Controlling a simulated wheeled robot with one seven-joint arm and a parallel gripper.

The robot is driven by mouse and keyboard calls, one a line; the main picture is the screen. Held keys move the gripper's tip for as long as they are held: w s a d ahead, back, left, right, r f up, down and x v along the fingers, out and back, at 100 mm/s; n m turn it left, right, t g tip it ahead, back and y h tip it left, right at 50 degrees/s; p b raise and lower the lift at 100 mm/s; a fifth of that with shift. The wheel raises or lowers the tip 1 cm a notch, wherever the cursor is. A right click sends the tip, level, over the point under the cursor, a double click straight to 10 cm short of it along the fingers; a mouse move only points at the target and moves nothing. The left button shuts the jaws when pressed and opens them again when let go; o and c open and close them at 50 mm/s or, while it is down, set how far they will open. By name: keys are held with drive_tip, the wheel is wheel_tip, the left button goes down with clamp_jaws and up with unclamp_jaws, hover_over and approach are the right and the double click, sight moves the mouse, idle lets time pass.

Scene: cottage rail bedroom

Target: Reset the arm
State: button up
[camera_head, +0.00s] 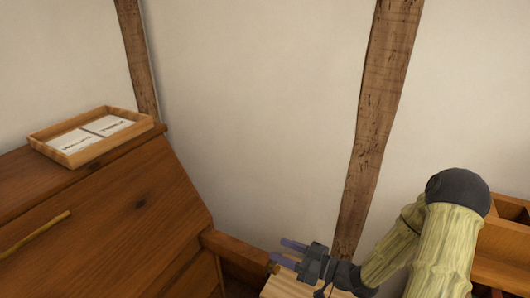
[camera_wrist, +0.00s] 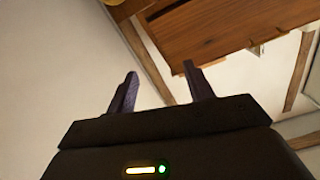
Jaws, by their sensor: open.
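My gripper (camera_head: 288,256) is at the bottom middle of the head view, at the end of my bent arm. Its two purple fingers point left and stand apart with nothing between them. In the wrist view my gripper (camera_wrist: 160,88) also shows both fingers spread and empty. The fingers are near a light wooden surface at the bottom of the head view; I cannot tell whether they touch it.
A brown wooden desk (camera_head: 110,215) with a sloped front stands at left. A wooden tray (camera_head: 84,158) with two labelled white cards sits on its top. An orange-brown wooden shelf unit (camera_head: 503,245) is at right, behind my arm. Timber posts (camera_head: 372,120) run up the pale wall.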

drive_tip(key=d+f+m+g+h, duration=0.2)
drive_tip(key=d+m+h, duration=0.35)
drive_tip(key=h, duration=0.75)
drive_tip(key=s+d+r+m+g+h, duration=0.15)
drive_tip(key=s+r+m+g, duration=0.35)
drive_tip(key=s, duration=0.7)
wheel_tip(320, 180, up, 23)
drive_tip(key=n+p, duration=0.1)
drive_tip(key=p, duration=2.1)
drive_tip(key=shift+s+a+f+h, duration=0.15)
drive_tip(key=shift+f+h, duration=0.05)
drive_tip(key=shift+h, duration=0.25)
